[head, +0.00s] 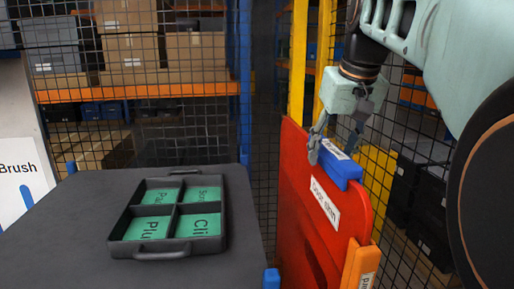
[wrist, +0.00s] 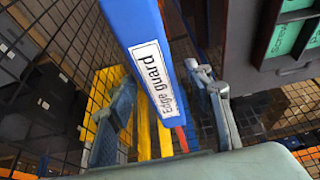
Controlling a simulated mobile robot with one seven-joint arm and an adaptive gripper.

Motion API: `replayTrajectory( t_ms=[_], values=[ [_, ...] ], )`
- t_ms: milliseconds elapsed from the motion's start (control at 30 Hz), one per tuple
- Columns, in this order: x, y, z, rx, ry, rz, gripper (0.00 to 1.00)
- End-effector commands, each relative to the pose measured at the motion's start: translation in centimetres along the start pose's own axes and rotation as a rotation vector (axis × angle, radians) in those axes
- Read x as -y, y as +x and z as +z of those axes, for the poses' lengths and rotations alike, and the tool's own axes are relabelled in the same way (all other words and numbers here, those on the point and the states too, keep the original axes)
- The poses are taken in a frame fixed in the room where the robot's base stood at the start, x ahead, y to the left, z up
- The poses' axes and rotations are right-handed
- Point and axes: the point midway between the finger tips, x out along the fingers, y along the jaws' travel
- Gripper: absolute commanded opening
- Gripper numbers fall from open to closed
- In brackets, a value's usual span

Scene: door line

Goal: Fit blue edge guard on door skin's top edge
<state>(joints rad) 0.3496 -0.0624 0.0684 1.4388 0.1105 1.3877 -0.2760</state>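The red door skin (head: 300,190) stands upright in the head view, with a white "Door skin" label. The blue edge guard (head: 345,171) lies along its sloping top edge, near the right end; whether it is fully down is hard to tell. My gripper (head: 333,152) is just above the guard, pointing down, fingers spread to either side. In the wrist view the guard (wrist: 143,28) with its "Edge guard" label runs between the open fingers (wrist: 160,85), with narrow gaps seeming to show beside it. Only a sliver of red door skin (wrist: 182,138) shows there.
A dark divided tray (head: 125,247) with green labelled compartments sits on the grey table (head: 60,235) at left. An orange labelled part (head: 358,265) stands at the door skin's lower right. Yellow posts (head: 298,60) and mesh fencing (head: 140,70) stand behind.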

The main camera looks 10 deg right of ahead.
Motion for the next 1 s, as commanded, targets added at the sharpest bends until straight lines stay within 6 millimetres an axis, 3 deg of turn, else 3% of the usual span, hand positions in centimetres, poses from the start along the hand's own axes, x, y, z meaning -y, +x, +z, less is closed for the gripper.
replayTrajectory(
  t_ms=[267, 700, 1000],
  values=[
    [0.0, -1.0, -0.1, -0.003, 0.000, 0.001, 0.47],
    [0.0, -9.2, -0.1, -0.003, -0.001, 0.001, 0.47],
    [0.0, -11.7, 0.0, 0.000, 0.000, 0.000, 0.47]
  ],
)
